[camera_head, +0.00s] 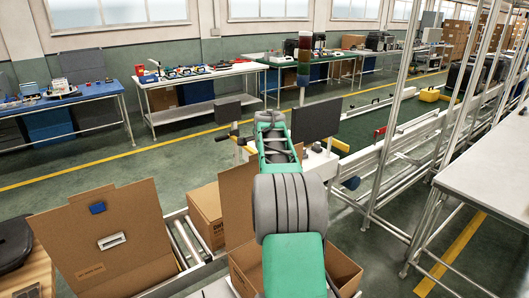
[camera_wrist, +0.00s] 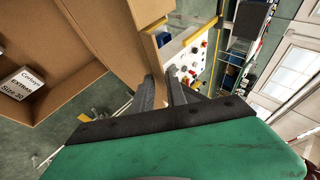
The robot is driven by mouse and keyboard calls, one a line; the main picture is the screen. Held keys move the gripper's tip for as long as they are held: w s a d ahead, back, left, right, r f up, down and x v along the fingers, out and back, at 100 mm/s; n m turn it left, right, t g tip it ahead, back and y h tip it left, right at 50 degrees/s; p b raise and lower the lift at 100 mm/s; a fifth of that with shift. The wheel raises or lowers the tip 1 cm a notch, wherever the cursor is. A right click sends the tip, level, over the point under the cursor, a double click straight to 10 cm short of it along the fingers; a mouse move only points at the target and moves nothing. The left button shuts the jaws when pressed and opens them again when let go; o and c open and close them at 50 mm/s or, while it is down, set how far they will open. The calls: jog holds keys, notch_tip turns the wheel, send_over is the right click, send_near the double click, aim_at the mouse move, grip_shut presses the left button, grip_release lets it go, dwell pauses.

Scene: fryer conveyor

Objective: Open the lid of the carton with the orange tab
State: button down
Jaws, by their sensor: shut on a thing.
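In the wrist view, my gripper (camera_wrist: 162,90) has its two dark fingers closed on the edge of a brown cardboard lid (camera_wrist: 112,40). The head view shows this lid (camera_head: 236,200) raised steeply above an open carton (camera_head: 345,270), with my arm in front of much of both. My fingertips are hidden in the head view. In the wrist view the carton's inside (camera_wrist: 50,95) lies at left, with a white labelled box (camera_wrist: 20,83) in it. I see no orange tab in either view.
A carton with a blue tab (camera_head: 97,208) on its upright lid (camera_head: 105,240) stands at the left. A smaller carton (camera_head: 204,212) sits behind, near rollers (camera_head: 187,240). A dark screen (camera_head: 316,118) and a signal tower (camera_head: 304,60) stand beyond. Metal posts and a worktable (camera_head: 490,160) are at right.

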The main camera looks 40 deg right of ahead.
jog(key=c, duration=1.6)
grip_release()
jog(key=shift+d+f, duration=0.1)
jog(key=b+v, duration=0.2)
jog(key=v, duration=0.6)
